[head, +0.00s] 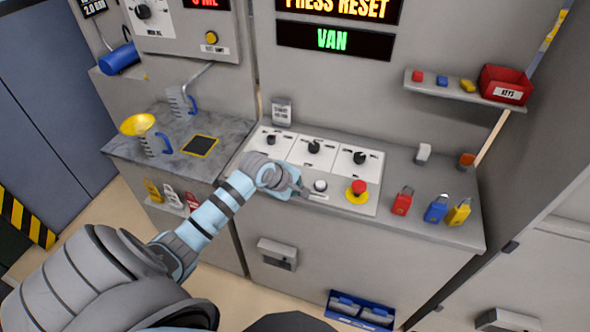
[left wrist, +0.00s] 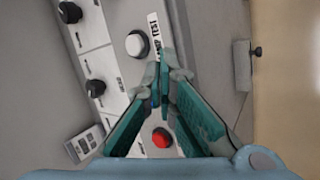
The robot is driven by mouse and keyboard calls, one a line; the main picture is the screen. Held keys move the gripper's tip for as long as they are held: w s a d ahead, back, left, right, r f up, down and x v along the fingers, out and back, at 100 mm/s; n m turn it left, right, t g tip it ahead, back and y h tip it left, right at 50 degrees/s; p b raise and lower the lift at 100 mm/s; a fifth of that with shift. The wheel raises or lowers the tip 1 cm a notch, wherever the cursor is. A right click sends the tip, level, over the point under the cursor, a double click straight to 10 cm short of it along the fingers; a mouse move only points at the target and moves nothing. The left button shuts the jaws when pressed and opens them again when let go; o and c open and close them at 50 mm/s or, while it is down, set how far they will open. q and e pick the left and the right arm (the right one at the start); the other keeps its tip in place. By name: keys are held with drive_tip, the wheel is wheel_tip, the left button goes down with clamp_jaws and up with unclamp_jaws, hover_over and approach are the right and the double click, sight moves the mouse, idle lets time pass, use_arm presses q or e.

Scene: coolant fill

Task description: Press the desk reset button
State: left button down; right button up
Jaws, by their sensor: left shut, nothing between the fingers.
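The desk panel (head: 330,201) carries a white round button (head: 320,185) and a red mushroom button on a yellow base (head: 357,190). My left gripper (head: 301,191) is shut and empty, low over the panel just left of the white button. In the left wrist view, the white button (left wrist: 137,44) lies beyond the closed fingertips (left wrist: 158,72), beside a label ending in "TEST". A red button (left wrist: 162,138) shows between the finger bases; the gripper hides that spot in the head view. No reset label is readable on the desk. I cannot tell whether the fingertips touch the panel.
Black knobs (head: 314,147) line the panel's back. Red (head: 401,203), blue (head: 436,209) and yellow (head: 459,213) padlocks stand at the right. A lit sign (head: 338,8) reads "PRESS RESET". A yellow funnel (head: 138,124) sits on a jug at the left counter.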

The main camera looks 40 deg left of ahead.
use_arm(q)
drive_tip(key=w+a+r+n+t, duration=0.1)
drive_tip(key=w+a+r+n, duration=0.5)
drive_tip(key=r+n, duration=0.1)
drive_tip(key=shift+w+a+r+n+t, duration=0.2)
drive_tip(key=shift+w+a+n+t, duration=0.1)
drive_tip(key=shift+a+t, duration=0.1)
drive_tip(key=shift+f, duration=0.1)
wheel_tip(320, 180, down, 6)
drive_tip(key=b, duration=0.9)
drive_tip(key=shift+f+b, duration=0.15)
drive_tip(key=shift+b, duration=0.15)
drive_tip(key=shift+f+b, duration=0.3)
drive_tip(key=shift+f, duration=0.95)
